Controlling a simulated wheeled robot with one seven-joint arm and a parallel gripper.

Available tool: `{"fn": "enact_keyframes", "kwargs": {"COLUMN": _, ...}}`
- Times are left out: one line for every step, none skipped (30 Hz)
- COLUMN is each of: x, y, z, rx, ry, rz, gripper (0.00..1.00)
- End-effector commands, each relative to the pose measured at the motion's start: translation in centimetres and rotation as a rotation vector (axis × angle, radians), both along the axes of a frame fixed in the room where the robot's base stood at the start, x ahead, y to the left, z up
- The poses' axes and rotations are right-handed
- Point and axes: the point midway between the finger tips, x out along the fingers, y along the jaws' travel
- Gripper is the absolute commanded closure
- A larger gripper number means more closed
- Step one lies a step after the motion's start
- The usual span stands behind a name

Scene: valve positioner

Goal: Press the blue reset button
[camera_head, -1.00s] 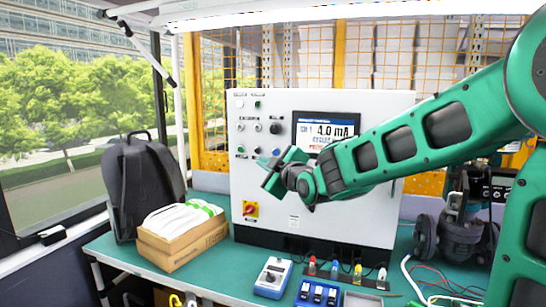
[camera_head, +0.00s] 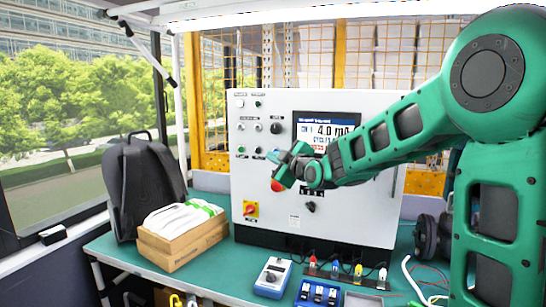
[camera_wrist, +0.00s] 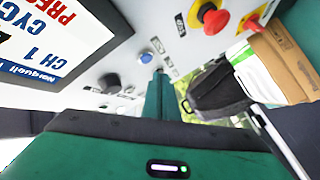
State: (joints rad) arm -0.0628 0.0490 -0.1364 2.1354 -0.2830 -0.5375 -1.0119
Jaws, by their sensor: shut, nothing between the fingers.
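The blue reset button (camera_wrist: 146,57) is round and sits on the white panel of the control cabinet (camera_head: 350,222). In the wrist view it lies just beyond and slightly left of the tip of my gripper (camera_wrist: 159,76). A small gap seems to show there, but I cannot tell whether they touch. In the head view my gripper (camera_head: 282,163) is in front of the panel, left of the display, and hides the button or most of it. My gripper is shut and empty.
A red mushroom button (camera_head: 277,186) is just below my gripper, and a red-yellow rotary switch (camera_head: 251,209) is lower left. A black knob (camera_head: 275,128) is above. The display (camera_head: 322,130) is to the right. A backpack (camera_head: 145,185) and open box (camera_head: 182,240) stand left.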

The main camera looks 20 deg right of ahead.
Motion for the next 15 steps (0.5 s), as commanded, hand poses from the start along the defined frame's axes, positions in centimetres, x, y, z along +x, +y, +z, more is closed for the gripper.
{"fn": "enact_keyframes", "kwargs": {"x": 0.37, "y": -0.36, "z": -0.08, "rx": 0.0, "ry": 0.001, "rz": -0.002, "gripper": 1.0}}
{"fn": "enact_keyframes", "kwargs": {"x": 0.53, "y": -0.49, "z": -0.11, "rx": 0.0, "ry": 0.002, "rz": -0.002, "gripper": 1.0}}
{"fn": "enact_keyframes", "kwargs": {"x": 0.72, "y": -0.62, "z": -0.11, "rx": 0.0, "ry": 0.002, "rz": -0.002, "gripper": 1.0}}
{"fn": "enact_keyframes", "kwargs": {"x": 0.82, "y": -0.7, "z": -0.09, "rx": 0.0, "ry": 0.002, "rz": -0.002, "gripper": 1.0}}
{"fn": "enact_keyframes", "kwargs": {"x": 0.92, "y": -0.76, "z": -0.07, "rx": 0.0, "ry": 0.001, "rz": -0.002, "gripper": 1.0}}
{"fn": "enact_keyframes", "kwargs": {"x": 1.01, "y": -0.81, "z": -0.04, "rx": 0.0, "ry": 0.001, "rz": -0.001, "gripper": 1.0}}
{"fn": "enact_keyframes", "kwargs": {"x": 1.07, "y": -0.84, "z": -0.04, "rx": 0.0, "ry": 0.001, "rz": -0.001, "gripper": 1.0}}
{"fn": "enact_keyframes", "kwargs": {"x": 1.1, "y": -0.85, "z": -0.03, "rx": 0.0, "ry": 0.001, "rz": -0.001, "gripper": 1.0}}
{"fn": "enact_keyframes", "kwargs": {"x": 1.12, "y": -0.88, "z": -0.04, "rx": 0.0, "ry": 0.001, "rz": -0.001, "gripper": 1.0}}
{"fn": "enact_keyframes", "kwargs": {"x": 1.14, "y": -0.89, "z": -0.03, "rx": 0.0, "ry": 0.001, "rz": 0.0, "gripper": 1.0}}
{"fn": "enact_keyframes", "kwargs": {"x": 1.15, "y": -0.89, "z": -0.03, "rx": 0.0, "ry": 0.001, "rz": 0.0, "gripper": 1.0}}
{"fn": "enact_keyframes", "kwargs": {"x": 1.15, "y": -0.89, "z": -0.03, "rx": 0.0, "ry": 0.001, "rz": 0.0, "gripper": 1.0}}
{"fn": "enact_keyframes", "kwargs": {"x": 1.14, "y": -0.89, "z": -0.03, "rx": 0.0, "ry": 0.001, "rz": 0.0, "gripper": 1.0}}
{"fn": "enact_keyframes", "kwargs": {"x": 1.14, "y": -0.89, "z": -0.03, "rx": 0.0, "ry": 0.001, "rz": 0.0, "gripper": 1.0}}
{"fn": "enact_keyframes", "kwargs": {"x": 1.14, "y": -0.9, "z": -0.04, "rx": 0.0, "ry": 0.001, "rz": -0.001, "gripper": 1.0}}
